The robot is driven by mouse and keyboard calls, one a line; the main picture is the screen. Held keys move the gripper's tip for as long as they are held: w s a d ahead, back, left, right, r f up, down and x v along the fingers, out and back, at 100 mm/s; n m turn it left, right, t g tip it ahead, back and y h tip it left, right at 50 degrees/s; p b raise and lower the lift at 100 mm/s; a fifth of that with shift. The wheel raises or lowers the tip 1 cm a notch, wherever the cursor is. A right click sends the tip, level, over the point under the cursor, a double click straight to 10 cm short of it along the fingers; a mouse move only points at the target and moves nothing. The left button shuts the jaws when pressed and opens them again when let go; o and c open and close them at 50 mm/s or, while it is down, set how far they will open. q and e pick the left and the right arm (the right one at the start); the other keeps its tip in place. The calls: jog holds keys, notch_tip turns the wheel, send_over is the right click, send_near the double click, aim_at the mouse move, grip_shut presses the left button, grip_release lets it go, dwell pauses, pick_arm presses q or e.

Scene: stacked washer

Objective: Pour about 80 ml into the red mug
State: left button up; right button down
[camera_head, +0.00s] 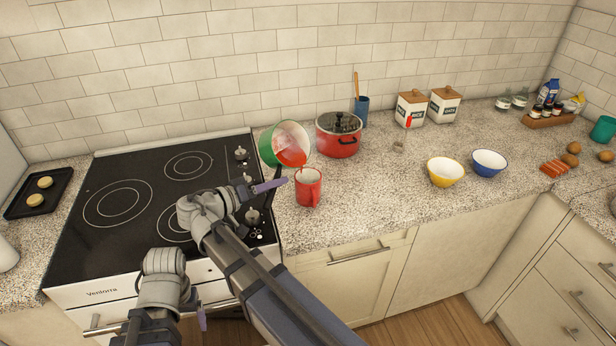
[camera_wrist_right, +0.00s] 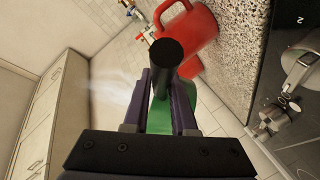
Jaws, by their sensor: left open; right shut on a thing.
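A green pan (camera_head: 268,150) with a pale inside is tilted in the head view, with red liquid (camera_head: 291,158) at its lower lip. That lip is just above and left of the rim of the red mug (camera_head: 308,190), which stands upright on the counter. I cannot make out a falling stream or the level in the mug. My right gripper (camera_head: 268,187) is shut on the pan's dark handle (camera_wrist_right: 166,58). The red mug also shows in the right wrist view (camera_wrist_right: 192,38). My left gripper (camera_head: 202,318) is low in front of the stove, open and empty, partly seen.
A black cooktop (camera_head: 120,205) is at left, with a dark tray (camera_head: 38,192) beyond it. A red lidded pot (camera_head: 337,140) stands behind the mug. Yellow (camera_head: 445,172) and blue (camera_head: 488,163) bowls are to the right. Counter between the mug and bowls is clear.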

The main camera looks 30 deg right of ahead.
jog(key=shift+s+r, duration=0.1)
dwell(0.3)
jog(key=shift+d+m+t+y+p, duration=0.1)
jog(key=shift+m+t+y+p, duration=0.25)
jog(key=shift+m, duration=0.55)
dwell(1.4)
